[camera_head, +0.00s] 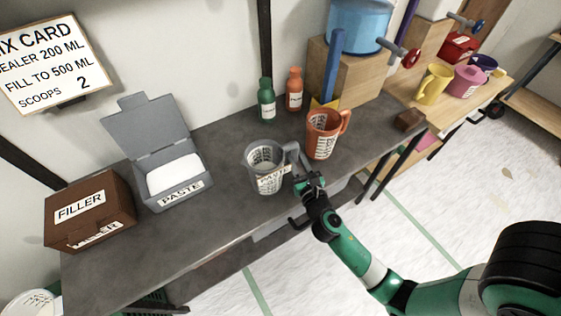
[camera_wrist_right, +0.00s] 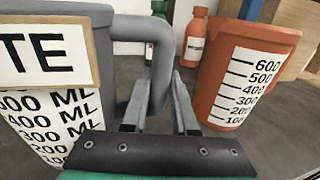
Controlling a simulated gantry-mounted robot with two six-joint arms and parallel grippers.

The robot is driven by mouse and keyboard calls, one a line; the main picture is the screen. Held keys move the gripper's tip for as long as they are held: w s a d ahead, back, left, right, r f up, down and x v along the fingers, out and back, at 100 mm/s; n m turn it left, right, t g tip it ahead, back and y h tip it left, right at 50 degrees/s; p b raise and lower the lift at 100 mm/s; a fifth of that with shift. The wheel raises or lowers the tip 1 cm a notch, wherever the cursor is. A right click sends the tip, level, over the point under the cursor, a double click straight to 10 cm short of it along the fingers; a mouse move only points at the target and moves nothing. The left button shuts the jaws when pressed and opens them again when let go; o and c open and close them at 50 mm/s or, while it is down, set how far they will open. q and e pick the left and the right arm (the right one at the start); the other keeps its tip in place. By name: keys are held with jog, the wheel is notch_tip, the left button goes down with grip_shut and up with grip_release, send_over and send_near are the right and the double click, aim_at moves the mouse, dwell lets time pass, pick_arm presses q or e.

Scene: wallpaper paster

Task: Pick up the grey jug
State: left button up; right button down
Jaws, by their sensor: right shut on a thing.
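The grey jug (camera_head: 262,178) stands upright on the dark worktop, with a white measuring label and a small tag reading "PASTE" on its front. In the right wrist view the jug (camera_wrist_right: 60,122) fills the left side, and its grey handle (camera_wrist_right: 158,62) runs down between my fingers. My right gripper (camera_head: 302,177) is at the jug's right side, shut on the handle; its two fingers (camera_wrist_right: 160,112) lie on either side of it. The jug looks to be resting on the worktop. My left gripper is in neither view.
An orange jug (camera_head: 322,138) stands close behind to the right, also seen beside my fingers (camera_wrist_right: 240,75). Green (camera_head: 266,102) and orange (camera_head: 294,92) bottles stand behind. An open paste box (camera_head: 182,200) and brown filler box (camera_head: 88,210) are left on the worktop (camera_head: 225,215).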

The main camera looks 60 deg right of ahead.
aim_at(297, 150)
jog(key=shift+r+p, duration=0.45)
jog(key=shift+r, duration=0.1)
notch_tip(297, 150, up, 3)
jog(key=shift+r+p, duration=0.1)
jog(key=shift+p, duration=1.15)
jog(key=s+a+r+p, duration=0.4)
jog(key=s+a+r, duration=0.4)
jog(key=s, duration=0.3)
jog(key=shift+s+a+r+p, duration=0.15)
jog(key=shift+s+r+p, duration=0.05)
jog(key=shift+r+p, duration=0.15)
